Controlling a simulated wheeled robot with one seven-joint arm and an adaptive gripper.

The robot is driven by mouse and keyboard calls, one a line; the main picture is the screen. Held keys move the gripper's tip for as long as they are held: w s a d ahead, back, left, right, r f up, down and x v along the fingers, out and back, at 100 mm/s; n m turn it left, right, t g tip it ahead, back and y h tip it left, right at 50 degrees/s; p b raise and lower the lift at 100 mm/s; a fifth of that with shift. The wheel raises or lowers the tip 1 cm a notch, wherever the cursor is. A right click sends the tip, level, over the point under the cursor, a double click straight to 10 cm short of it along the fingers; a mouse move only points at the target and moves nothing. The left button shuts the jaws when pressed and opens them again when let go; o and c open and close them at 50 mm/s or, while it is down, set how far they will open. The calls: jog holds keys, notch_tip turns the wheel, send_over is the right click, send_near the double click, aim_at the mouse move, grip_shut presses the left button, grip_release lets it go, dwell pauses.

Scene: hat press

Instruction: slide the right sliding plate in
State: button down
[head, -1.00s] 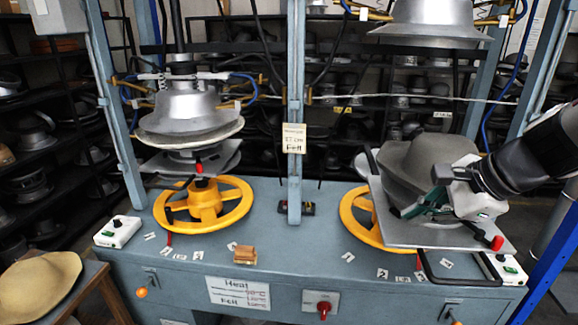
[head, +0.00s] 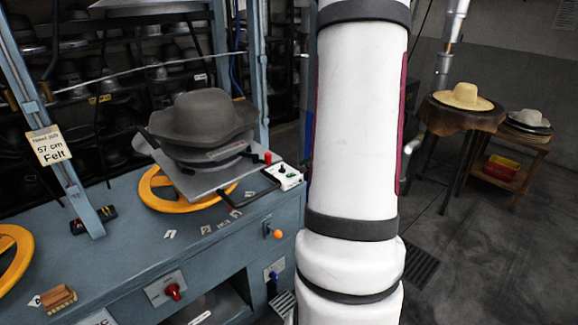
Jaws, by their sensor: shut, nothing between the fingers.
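The right sliding plate (head: 195,185) is a flat grey metal plate above the right yellow handwheel (head: 160,197). It has a red knob (head: 267,157) at its right corner. A grey felt hat (head: 203,118) sits on a metal form on top of the plate and hides much of it. My gripper is not in view. Only a thick white part of my arm shows, standing upright in the middle of the picture and apart in the image from the plate.
A control box (head: 284,177) and a black bar handle (head: 250,212) are by the plate's right side. A wooden block (head: 58,298) lies on the blue bench (head: 115,265). Stools with hats, including a straw hat (head: 465,96), stand at right. Open floor lies before them.

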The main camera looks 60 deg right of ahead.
aim_at(273, 154)
jog(key=w+d+f+p, duration=0.1)
jog(key=w+f, duration=0.1)
jog(key=w, duration=0.4)
jog(key=shift+w+d+f, duration=0.2)
jog(key=shift+w+f, duration=0.05)
jog(key=shift+w, duration=0.05)
jog(key=w, duration=0.2)
jog(key=w+d+b, duration=0.1)
jog(key=w, duration=0.2)
jog(key=w+d+b, duration=0.1)
jog(key=w, duration=0.2)
jog(key=shift+f, duration=0.1)
jog(key=shift+w+d, duration=0.1)
jog(key=shift+w, duration=0.45)
jog(key=shift+s, duration=0.15)
